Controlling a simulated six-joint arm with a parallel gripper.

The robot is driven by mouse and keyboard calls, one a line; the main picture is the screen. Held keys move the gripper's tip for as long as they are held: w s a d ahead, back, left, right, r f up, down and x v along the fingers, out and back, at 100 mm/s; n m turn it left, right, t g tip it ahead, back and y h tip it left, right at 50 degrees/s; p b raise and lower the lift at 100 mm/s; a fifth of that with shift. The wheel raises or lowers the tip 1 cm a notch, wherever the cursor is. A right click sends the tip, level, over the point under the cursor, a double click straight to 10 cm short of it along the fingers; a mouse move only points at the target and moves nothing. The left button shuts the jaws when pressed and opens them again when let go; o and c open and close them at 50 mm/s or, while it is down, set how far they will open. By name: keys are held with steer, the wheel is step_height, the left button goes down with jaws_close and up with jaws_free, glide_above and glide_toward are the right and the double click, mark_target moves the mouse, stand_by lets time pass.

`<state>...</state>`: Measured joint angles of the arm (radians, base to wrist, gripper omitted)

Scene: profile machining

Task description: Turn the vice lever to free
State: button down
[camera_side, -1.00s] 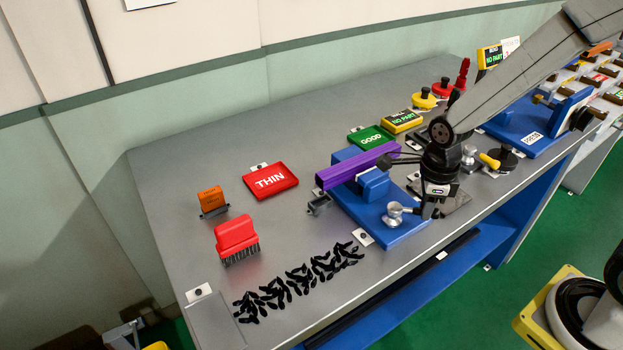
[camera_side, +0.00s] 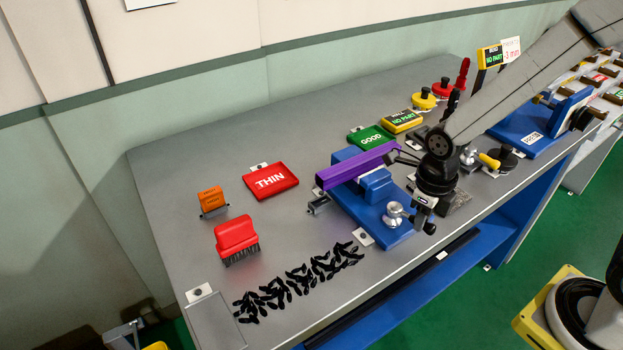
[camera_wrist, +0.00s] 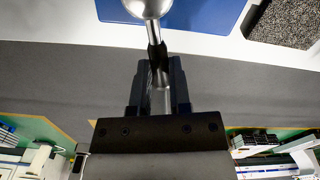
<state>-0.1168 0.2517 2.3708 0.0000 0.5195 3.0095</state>
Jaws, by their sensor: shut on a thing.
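The blue vice (camera_side: 362,213) stands on the bench with a purple profile (camera_side: 350,168) lying across it. Its silver lever hub (camera_side: 394,209) is at the front right of the blue base; it also shows at the top of the wrist view (camera_wrist: 148,7). The lever's thin silver handle (camera_wrist: 154,42) runs from the hub down between my fingers in the wrist view. My gripper (camera_wrist: 158,85) is shut on that handle. In the side view my gripper (camera_side: 412,217) is beside the hub, at the bench's front edge, and hides most of the handle.
A red THIN plate (camera_side: 271,181), a red brush (camera_side: 237,239), an orange block (camera_side: 211,200) and scattered black chips (camera_side: 290,286) lie left of the vice. A green GOOD plate (camera_side: 370,136) is behind it. A second blue fixture (camera_side: 530,130) stands to the right.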

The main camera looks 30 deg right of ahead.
steer(key=c, duration=0.6)
jaws_free()
steer(key=shift+o, duration=0.2)
steer(key=shift+r, duration=0.1)
steer(key=shift+r, duration=3.85)
steer(key=shift+d, duration=0.1)
jaws_close()
steer(key=w+d+r+n+y, duration=0.2)
steer(key=d+n, duration=0.6)
steer(key=n, duration=1)
steer(key=shift+d+g+y, duration=0.3)
steer(key=shift+d+y, duration=0.1)
